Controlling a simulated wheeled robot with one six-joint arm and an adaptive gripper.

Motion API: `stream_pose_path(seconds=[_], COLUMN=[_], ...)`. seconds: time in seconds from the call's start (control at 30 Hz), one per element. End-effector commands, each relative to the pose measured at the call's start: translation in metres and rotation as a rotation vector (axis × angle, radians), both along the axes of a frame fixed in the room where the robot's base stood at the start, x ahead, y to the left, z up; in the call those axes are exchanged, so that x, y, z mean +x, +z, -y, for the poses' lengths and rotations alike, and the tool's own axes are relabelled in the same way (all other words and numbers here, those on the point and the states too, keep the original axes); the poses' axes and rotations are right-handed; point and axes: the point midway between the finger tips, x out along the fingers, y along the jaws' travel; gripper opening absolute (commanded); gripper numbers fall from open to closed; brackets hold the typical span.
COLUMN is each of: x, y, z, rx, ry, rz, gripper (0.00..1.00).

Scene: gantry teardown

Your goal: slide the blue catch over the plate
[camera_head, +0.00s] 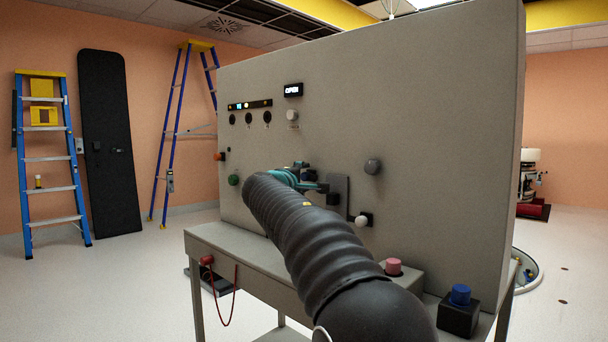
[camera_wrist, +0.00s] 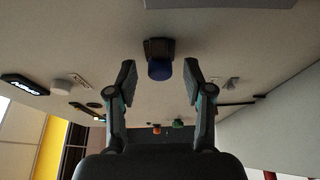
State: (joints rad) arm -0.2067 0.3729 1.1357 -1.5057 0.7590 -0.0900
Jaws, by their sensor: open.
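A blue catch (camera_wrist: 160,69) on a dark mount (camera_wrist: 158,48) stands out from the grey panel, between the two fingers of my gripper in the wrist view. My gripper (camera_wrist: 160,82) is open, one finger on each side of the blue catch, and I see a gap on both sides. In the head view my gripper (camera_head: 306,182) is close to the panel, beside a dark upright plate (camera_head: 338,188). My own arm and gripper mostly hide the catch there.
The grey panel (camera_head: 420,110) carries a lit OPEN sign (camera_head: 293,90), a grey round knob (camera_head: 373,166), a white knob (camera_head: 361,220) and a green knob (camera_head: 234,180). A pink button (camera_head: 393,266) and a blue-topped black box (camera_head: 459,312) stand on the ledge below.

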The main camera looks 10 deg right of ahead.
Motion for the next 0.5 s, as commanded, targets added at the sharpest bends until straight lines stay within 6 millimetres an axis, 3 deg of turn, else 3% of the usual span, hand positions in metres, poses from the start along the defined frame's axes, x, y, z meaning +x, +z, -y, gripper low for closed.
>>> stream_pose_path(seconds=[0.43,0.47,0.5], x=[0.0099,0.0099,0.0098], y=[-0.0003,-0.0003,-0.0003], z=[0.0061,0.0061,0.006], rx=[0.0,0.0,0.0], ry=[0.001,0.001,0.001], rz=[0.0,0.0,0.0], gripper=[0.51,0.49,0.39])
